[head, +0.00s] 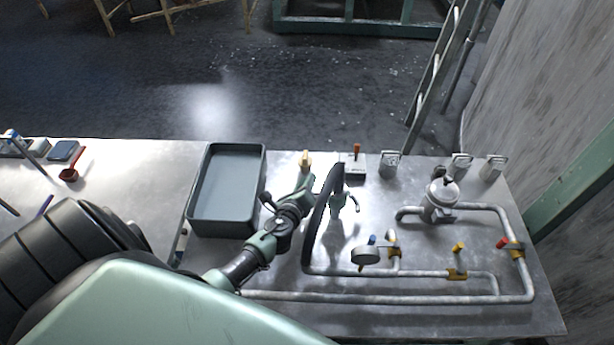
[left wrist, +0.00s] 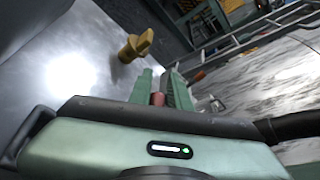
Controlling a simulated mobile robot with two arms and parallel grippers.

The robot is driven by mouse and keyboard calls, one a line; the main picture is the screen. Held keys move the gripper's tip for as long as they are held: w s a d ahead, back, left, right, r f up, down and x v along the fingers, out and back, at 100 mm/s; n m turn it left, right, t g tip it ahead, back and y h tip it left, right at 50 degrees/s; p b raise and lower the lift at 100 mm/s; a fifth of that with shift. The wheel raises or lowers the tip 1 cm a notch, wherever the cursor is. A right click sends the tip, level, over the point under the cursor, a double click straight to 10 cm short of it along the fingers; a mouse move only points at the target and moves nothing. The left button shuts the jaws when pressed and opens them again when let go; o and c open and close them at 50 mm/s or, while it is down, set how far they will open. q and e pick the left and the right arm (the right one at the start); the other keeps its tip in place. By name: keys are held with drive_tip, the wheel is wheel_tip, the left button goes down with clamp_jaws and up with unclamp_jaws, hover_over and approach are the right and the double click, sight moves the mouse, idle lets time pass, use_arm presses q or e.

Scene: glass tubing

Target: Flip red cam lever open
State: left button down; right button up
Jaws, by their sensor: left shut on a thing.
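My left gripper (head: 308,184) reaches in from the left over the bench, right of the grey tray. In the left wrist view its two green fingers (left wrist: 158,92) are closed around a small dull red piece (left wrist: 157,99), which I take for the red cam lever. Only its end shows between the fingers; the rest is hidden. In the head view the gripper hides it, so I cannot tell its angle. My right gripper is not in view.
A grey tray (head: 197,193) stands left of the gripper. A yellow knob (head: 305,157) is just beyond it. A dark curved hose (head: 313,232) passes close on the right. Metal tubing (head: 400,299) with coloured valves fills the right of the bench. A box with an orange-red lever (head: 357,150) stands behind.

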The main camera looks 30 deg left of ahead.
use_arm(q)
drive_tip(key=shift+d, duration=0.1)
drive_tip(key=c, duration=1.4)
unclamp_jaws()
drive_tip(key=shift+o, duration=0.2)
drive_tip(key=v, duration=0.7)
drive_tip(key=shift+s+d+r, duration=0.2)
drive_tip(key=shift+s, duration=0.15)
